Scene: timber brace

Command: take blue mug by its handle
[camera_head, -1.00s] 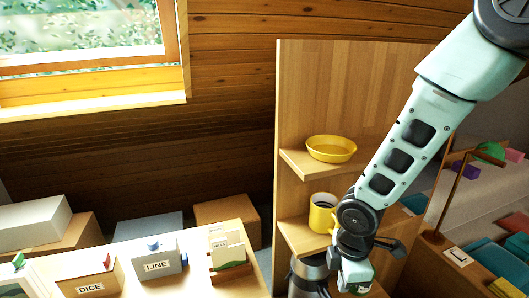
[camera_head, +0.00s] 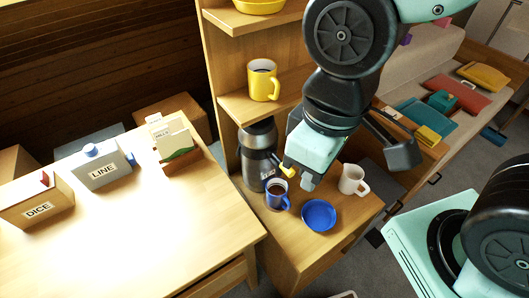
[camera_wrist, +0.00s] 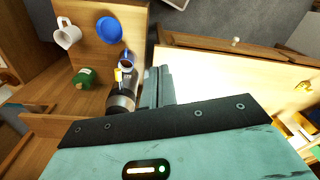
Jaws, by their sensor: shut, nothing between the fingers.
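The blue mug (camera_head: 277,195) stands upright with dark contents on the low cabinet top, in front of a dark steel flask (camera_head: 257,150). Its handle appears to face the blue bowl (camera_head: 319,215). The mug also shows in the wrist view (camera_wrist: 127,62), small and close to the flask, handle toward the bowl. My gripper (camera_head: 307,182) is above the cabinet, right of the mug and apart from it. Its fingers (camera_wrist: 159,84) are shut and empty in the wrist view.
A white mug (camera_head: 352,180) stands right of the bowl. A green object (camera_wrist: 85,77) shows in the wrist view. A yellow mug (camera_head: 263,80) sits on the shelf (camera_head: 235,107) above. The table (camera_head: 130,240) at left has a clear front.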

